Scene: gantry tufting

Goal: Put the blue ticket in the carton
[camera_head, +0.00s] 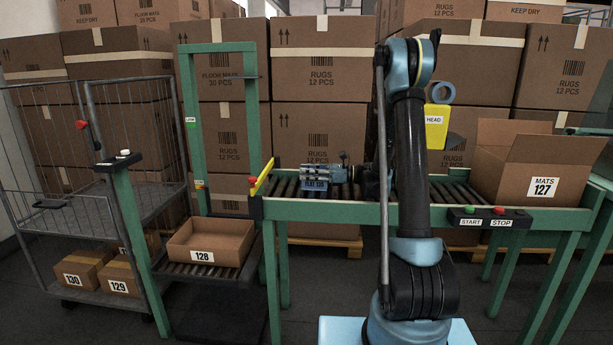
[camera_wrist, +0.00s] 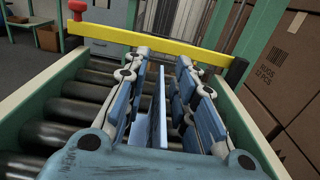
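The blue ticket (camera_head: 315,185), marked FLAT 135, is at the left end of the roller conveyor in the head view. In the wrist view the ticket (camera_wrist: 162,105) is a thin upright blue plate between my fingers. My gripper (camera_head: 316,172) reaches left over the rollers. In the wrist view my gripper (camera_wrist: 164,62) has a finger on each side of the ticket, with narrow gaps showing, so it looks open around it. An open brown carton (camera_head: 570,188), marked MATS 127, stands at the conveyor's right end, flaps up.
A yellow bar (camera_wrist: 150,48) crosses the conveyor's left end. A shallow box (camera_head: 213,257) marked 128 sits on a lower roller stand. A wire cart (camera_head: 85,297) holds boxes 129 and 130. A START/STOP panel (camera_head: 488,217) is on the conveyor's front. Stacked cartons fill the back.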

